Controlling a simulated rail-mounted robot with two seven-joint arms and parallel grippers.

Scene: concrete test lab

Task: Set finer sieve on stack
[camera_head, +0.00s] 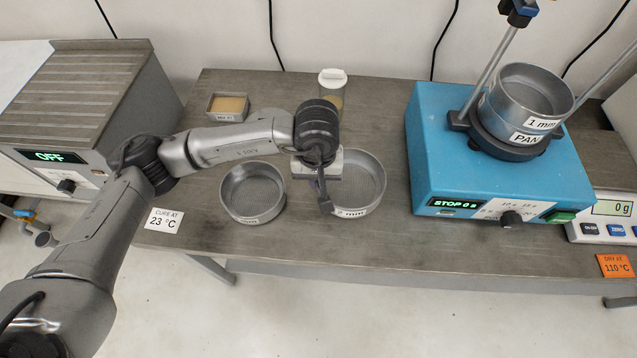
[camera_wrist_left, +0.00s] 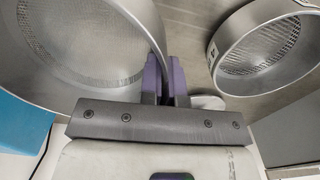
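Two open round metal sieves sit on the bench. The right one (camera_head: 374,168), partly hidden by my left arm, has a front label ending in "mm"; in the left wrist view it fills the upper left (camera_wrist_left: 75,85) and its mesh looks finer. The left one (camera_head: 252,200) shows coarser mesh in the left wrist view (camera_wrist_left: 262,62). My left gripper (camera_head: 325,203) is at the right sieve's near-left wall; its purple fingers (camera_wrist_left: 165,82) straddle that wall with a narrow gap and look shut on it. The stack (camera_head: 528,105), labelled "1 mm" above "PAN", stands on the blue shaker. My right gripper is not in view.
The blue shaker (camera_head: 430,150) reads "STOP 0 s" and has slanting rods beside the stack. A white-lidded jar (camera_head: 331,86) and a small tray (camera_head: 226,117) stand behind the sieves. Bench front is clear.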

